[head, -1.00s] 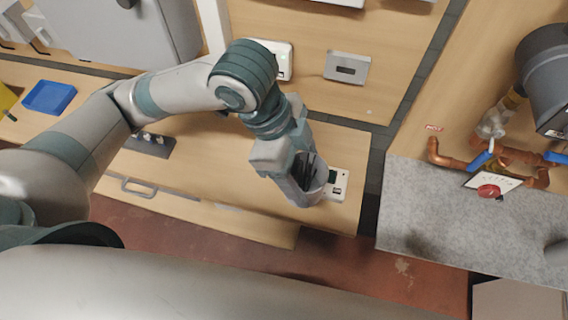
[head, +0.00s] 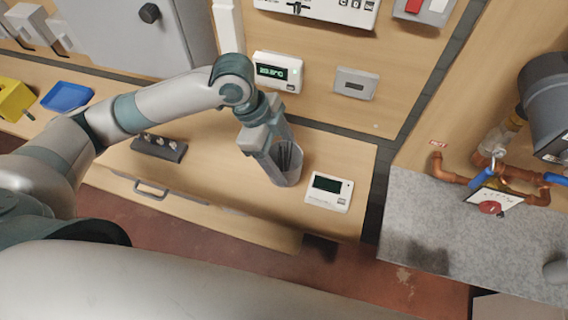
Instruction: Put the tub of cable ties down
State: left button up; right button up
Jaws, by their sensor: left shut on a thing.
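My left gripper (head: 270,156) reaches in from the left over the wooden bench (head: 228,178) and points down. It is shut on the tub of cable ties (head: 291,175), a grey translucent cup with dark ties inside. The tub is upright or slightly tilted, left of a white meter with a dark screen. I cannot tell whether its base touches the bench top. My right gripper does not show.
The white meter (head: 329,192) lies near the bench's right end. A dark block with knobs (head: 159,147), a blue tray (head: 67,97) and a yellow object (head: 13,99) are further left. Bench top between block and tub is clear. A thermostat (head: 278,72) is on the back panel.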

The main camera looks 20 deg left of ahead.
pick_arm(q)
jog(key=shift+f, duration=0.1)
jog(key=shift+f+p, duration=0.35)
notch_tip(320, 180, down, 3)
jog(key=shift+r+p, duration=0.15)
jog(key=shift+p, duration=0.4)
jog(key=shift+f, duration=0.2)
jog(key=shift+f, duration=0.1)
jog(key=o, duration=1.1)
jog(key=shift+o, duration=0.2)
